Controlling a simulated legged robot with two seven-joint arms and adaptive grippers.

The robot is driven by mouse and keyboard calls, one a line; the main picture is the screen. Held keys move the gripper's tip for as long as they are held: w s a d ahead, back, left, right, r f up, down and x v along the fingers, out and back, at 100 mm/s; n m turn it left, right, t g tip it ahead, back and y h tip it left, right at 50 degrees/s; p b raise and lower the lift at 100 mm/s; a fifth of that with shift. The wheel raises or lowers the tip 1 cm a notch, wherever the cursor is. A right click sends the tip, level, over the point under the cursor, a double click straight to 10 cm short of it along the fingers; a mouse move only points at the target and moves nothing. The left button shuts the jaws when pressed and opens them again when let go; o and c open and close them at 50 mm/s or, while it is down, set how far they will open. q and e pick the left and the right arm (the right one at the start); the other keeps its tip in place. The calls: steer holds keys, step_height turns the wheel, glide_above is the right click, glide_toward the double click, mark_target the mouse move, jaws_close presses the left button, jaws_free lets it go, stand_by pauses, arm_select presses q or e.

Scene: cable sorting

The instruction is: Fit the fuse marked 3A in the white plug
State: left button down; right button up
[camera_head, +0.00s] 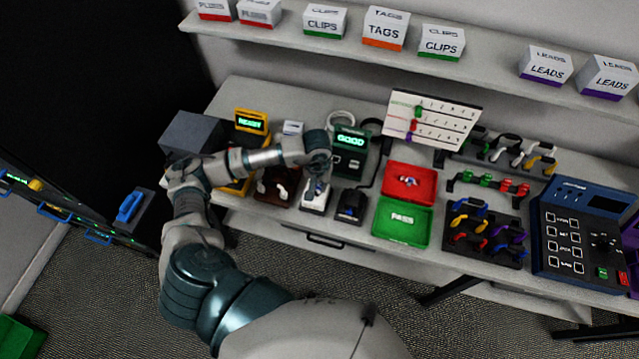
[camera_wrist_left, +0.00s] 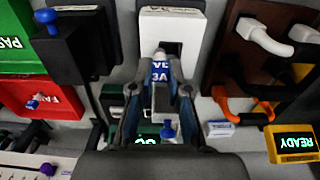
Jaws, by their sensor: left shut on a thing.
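The white plug (camera_head: 313,198) lies near the front edge of the bench; in the left wrist view its white body (camera_wrist_left: 188,28) surrounds a dark, open recess. My left gripper (camera_head: 319,180) is over the plug, pointing down at it. In the left wrist view the gripper (camera_wrist_left: 159,92) is shut on a fuse (camera_wrist_left: 160,72) with a blue label reading 3A. The fuse's metal end reaches over the plug's recess. I cannot tell whether it touches the plug. My right gripper is not in view.
A black block (camera_head: 350,207) and a brown board (camera_head: 266,192) flank the plug. Behind is a green tester (camera_head: 345,162) reading GOOD. The red tray (camera_head: 425,172) and green PASS tray (camera_head: 418,234) are to the right. A yellow READY device (camera_head: 252,121) stands behind left.

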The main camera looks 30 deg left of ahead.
arm_select(q)
steer(key=shift+a, duration=0.15)
steer(key=shift+a+f, duration=0.1)
steer(key=shift+a, duration=0.2)
steer(key=shift+a+f, duration=0.25)
steer(key=shift+a, duration=0.6)
steer(key=shift+b, duration=0.35)
steer(key=shift+s+d+r, duration=0.1)
steer(key=shift+d, duration=0.15)
steer(key=shift+d+r, duration=0.1)
steer(key=shift+d, duration=0.3)
steer(key=shift+a, duration=0.4)
steer(key=shift+a+b, duration=0.15)
steer(key=shift+b, duration=0.2)
steer(key=shift+a, duration=0.1)
steer(key=shift+d, duration=0.45)
steer(key=shift+d+b, duration=0.1)
steer(key=shift+b, duration=0.2)
steer(key=shift+s+f+b, duration=0.1)
steer(key=shift+f+b, duration=0.25)
steer(key=shift+f, duration=0.2)
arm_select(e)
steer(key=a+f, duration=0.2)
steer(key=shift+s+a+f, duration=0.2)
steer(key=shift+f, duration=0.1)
